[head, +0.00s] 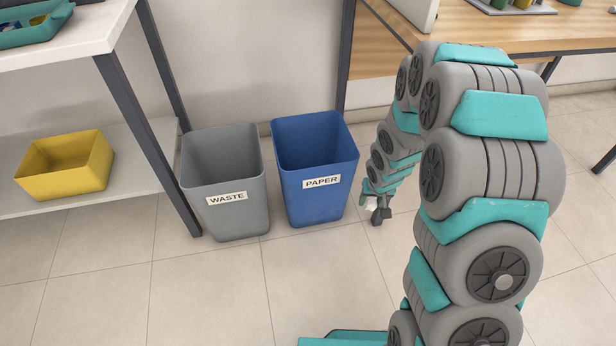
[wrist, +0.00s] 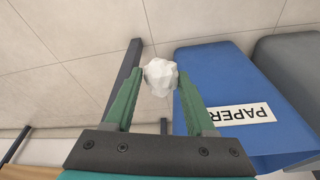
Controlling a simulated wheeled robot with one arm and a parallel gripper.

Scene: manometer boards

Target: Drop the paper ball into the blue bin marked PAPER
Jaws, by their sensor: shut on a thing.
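The blue bin (head: 314,195) stands on the floor with a white PAPER label on its front. Its open top faces up, and what is inside cannot be made out. My gripper (head: 376,213) is low, just right of the blue bin and outside it. In the wrist view my gripper (wrist: 158,82) is shut on a crumpled white paper ball (wrist: 160,76), held between the fingertips. The blue bin (wrist: 220,80) fills the right of that view, with its label upside down. The ball shows only as a small pale patch in the head view (head: 371,202).
A grey bin (head: 225,210) marked WASTE stands left of the blue bin. Further left is a shelf unit with a yellow box (head: 65,165) on its lower shelf. A wooden table (head: 490,35) is at the back right. Open tiled floor lies in front.

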